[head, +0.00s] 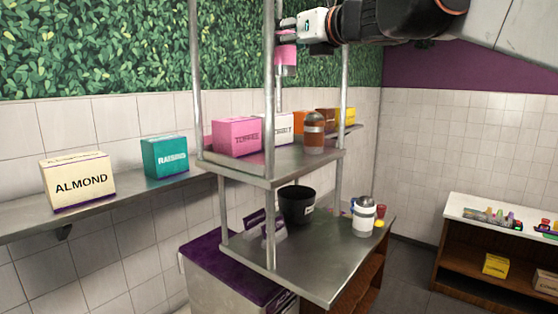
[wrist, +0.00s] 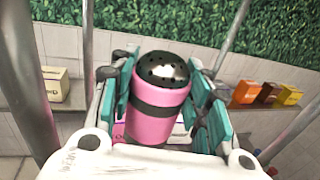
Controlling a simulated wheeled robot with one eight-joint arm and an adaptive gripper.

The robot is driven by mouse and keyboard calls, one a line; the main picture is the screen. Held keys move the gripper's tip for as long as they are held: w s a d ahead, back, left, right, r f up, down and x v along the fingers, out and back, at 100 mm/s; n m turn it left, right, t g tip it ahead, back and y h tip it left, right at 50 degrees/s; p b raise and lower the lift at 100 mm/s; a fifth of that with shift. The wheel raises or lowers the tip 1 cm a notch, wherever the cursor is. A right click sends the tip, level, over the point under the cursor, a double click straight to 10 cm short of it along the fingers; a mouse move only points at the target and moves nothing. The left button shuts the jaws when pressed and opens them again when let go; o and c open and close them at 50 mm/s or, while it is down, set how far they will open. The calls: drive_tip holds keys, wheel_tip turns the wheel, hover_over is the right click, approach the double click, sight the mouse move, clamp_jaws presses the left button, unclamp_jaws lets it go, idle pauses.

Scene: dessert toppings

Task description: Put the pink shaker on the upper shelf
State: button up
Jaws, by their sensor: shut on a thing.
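My gripper (head: 287,33) is shut on the pink shaker (head: 285,62) and holds it in the air above the upper shelf (head: 253,172). In the wrist view the pink shaker (wrist: 158,120) stands between teal finger pads, with a dark band and a perforated metal top. The upper shelf carries a pink toffee box (head: 237,136), a white box (head: 279,128) and a brown shaker (head: 313,133).
Orange, brown and yellow boxes (head: 345,117) stand behind the brown shaker. Metal posts (head: 269,90) rise around the rack. The lower shelf holds a black pot (head: 297,204) and a white shaker (head: 363,216). A wall shelf at left holds almond (head: 77,182) and raisins (head: 165,157) boxes.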

wheel_tip(320, 180, down, 20)
drive_tip(key=shift+f+p, duration=0.1)
drive_tip(key=shift+p, duration=1.05)
drive_tip(key=o, duration=1.1)
drive_tip(key=shift+o, duration=0.2)
